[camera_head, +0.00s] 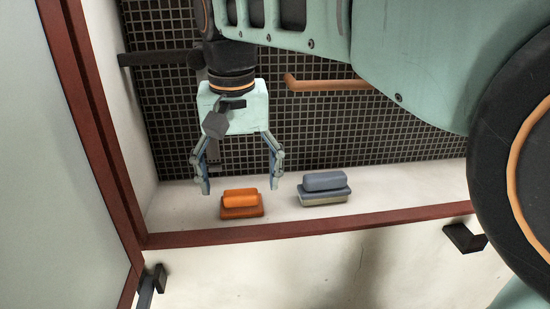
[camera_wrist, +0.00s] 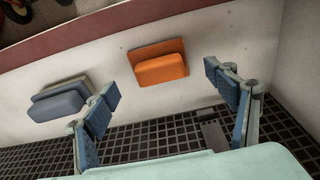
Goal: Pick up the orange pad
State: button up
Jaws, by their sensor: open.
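The orange pad (camera_head: 240,199) lies on a pale ledge and has a raised block on a wider base. My gripper (camera_head: 240,188) is open above and around it in the head view, with empty space between the fingers. In the wrist view the orange pad (camera_wrist: 159,63) appears ahead of the open gripper (camera_wrist: 162,85), between the two blue-padded fingers and apart from both. The underside of the pad is hidden.
A blue-grey pad (camera_head: 324,183) lies on the same ledge (camera_head: 400,193) to the right. A red-brown rim (camera_head: 320,227) edges the ledge in front. A dark tiled wall (camera_head: 330,130) with an orange bar (camera_head: 325,84) stands behind. The ledge right of the grey pad is clear.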

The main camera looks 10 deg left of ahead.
aim_at(241, 192)
jog(key=shift+w+f, duration=0.15)
jog(key=shift+f, duration=1.4)
jog(key=shift+c, duration=0.4)
jog(key=c, duration=1.2)
jog(key=shift+o, duration=0.2)
jog(key=shift+r, duration=0.1)
